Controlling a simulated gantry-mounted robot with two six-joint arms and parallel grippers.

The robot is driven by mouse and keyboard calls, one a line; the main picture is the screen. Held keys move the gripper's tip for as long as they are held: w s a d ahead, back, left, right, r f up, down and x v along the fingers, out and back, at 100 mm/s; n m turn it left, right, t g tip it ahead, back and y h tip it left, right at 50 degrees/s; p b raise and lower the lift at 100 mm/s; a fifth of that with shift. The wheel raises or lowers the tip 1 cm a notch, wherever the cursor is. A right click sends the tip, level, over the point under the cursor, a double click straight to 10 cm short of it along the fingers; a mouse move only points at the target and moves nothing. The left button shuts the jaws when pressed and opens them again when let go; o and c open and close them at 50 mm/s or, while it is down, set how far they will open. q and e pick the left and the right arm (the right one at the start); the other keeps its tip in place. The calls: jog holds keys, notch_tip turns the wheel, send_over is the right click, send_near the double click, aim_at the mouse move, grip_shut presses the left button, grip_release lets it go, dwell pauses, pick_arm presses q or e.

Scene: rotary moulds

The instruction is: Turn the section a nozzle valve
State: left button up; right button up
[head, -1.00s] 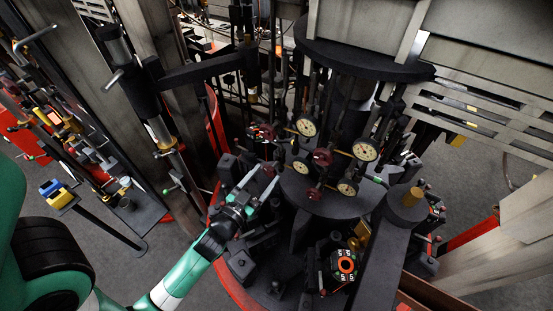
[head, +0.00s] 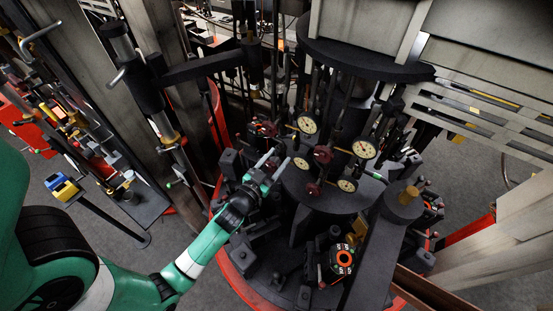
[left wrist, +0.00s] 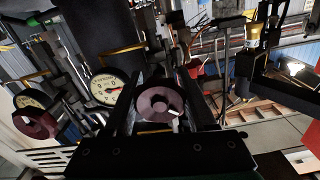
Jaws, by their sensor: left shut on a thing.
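Several dark red valve handwheels stand on the central machine in the head view: one at the back left (head: 264,129), one in the middle (head: 322,154) and one lower (head: 313,189). My left gripper (head: 279,160) is at the left of this cluster, its fingers pointing up and right. In the left wrist view a dark red handwheel (left wrist: 160,103) lies between the fingers, and the gripper is shut on it. I cannot tell for sure which handwheel in the head view this is. Another handwheel (left wrist: 35,122) is at the far left of the wrist view. My right gripper is out of view.
White-faced gauges (head: 307,124) and (head: 364,149) stand among the handwheels on thin stems. A round black plate (head: 365,62) hangs above them. Dark blocks and a block with an orange ring (head: 344,259) sit on the rotary table.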

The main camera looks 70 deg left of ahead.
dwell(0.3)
pick_arm(q)
jog(key=shift+n+b, duration=3.45)
jog(key=shift+n, duration=1.85)
jog(key=o, duration=1.1)
jog(key=shift+s, duration=0.1)
